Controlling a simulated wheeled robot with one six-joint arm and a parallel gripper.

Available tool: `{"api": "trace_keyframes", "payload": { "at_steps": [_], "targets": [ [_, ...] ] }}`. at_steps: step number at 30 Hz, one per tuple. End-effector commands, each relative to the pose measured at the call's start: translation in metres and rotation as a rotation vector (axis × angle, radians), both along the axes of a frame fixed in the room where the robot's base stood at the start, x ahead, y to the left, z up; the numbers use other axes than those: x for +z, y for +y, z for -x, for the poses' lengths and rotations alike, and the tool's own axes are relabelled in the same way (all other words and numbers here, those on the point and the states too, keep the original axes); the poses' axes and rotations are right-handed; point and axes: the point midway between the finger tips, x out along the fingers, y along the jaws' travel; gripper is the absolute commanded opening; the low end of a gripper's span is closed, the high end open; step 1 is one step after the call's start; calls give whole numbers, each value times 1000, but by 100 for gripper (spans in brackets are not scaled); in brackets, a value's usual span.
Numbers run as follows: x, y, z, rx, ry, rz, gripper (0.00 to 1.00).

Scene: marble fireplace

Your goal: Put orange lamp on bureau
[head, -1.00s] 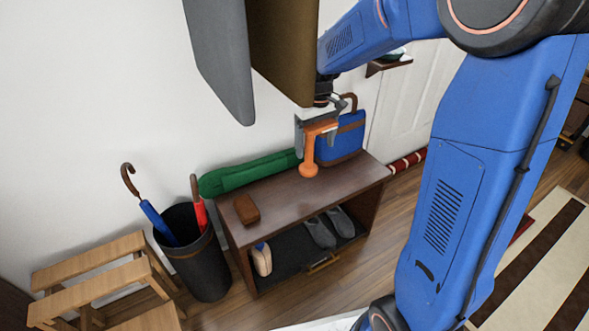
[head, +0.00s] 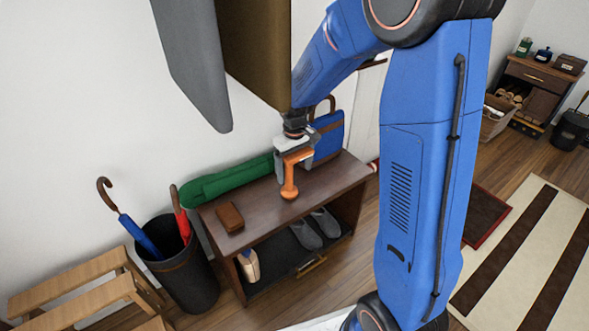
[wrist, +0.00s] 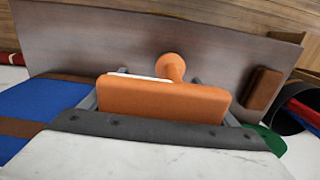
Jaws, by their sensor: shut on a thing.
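The orange lamp (head: 290,180) hangs upright in my gripper (head: 294,165), over the dark wooden shoe bench. My gripper is shut on the lamp's wide top part, with a finger on each side. In the wrist view the lamp's top (wrist: 162,102) lies across between the fingers and its round foot (wrist: 172,67) shows beyond. I cannot tell how high the foot is above the bench top. A brown cabinet with a drawer (head: 540,76), perhaps the bureau, stands far off at the back right with several small items on it.
The shoe bench (head: 325,180) carries a brown box (head: 230,217), a green rolled item (head: 225,180) and a blue bag (head: 328,138). An umbrella bin (head: 185,280) and wooden step stool (head: 75,290) stand left. A striped rug (head: 525,250) covers floor at right.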

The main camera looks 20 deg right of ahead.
Motion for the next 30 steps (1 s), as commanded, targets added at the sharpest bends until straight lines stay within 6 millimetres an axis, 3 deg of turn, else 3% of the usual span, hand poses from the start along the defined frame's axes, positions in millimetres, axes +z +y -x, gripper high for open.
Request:
{"api": "trace_keyframes", "payload": {
  "at_steps": [8, 9, 11, 22, 30],
  "targets": [
    [-1, 0, 0, 0, 0, 0, 34],
    [-2, 0, 0, 0, 0, 0, 84],
    [-2, 0, 0, 0, 0, 0, 98],
    [7, 0, 0, 0, -2, -1, 100],
    [52, 0, -1, 0, -5, -1, 100]
  ]
}}
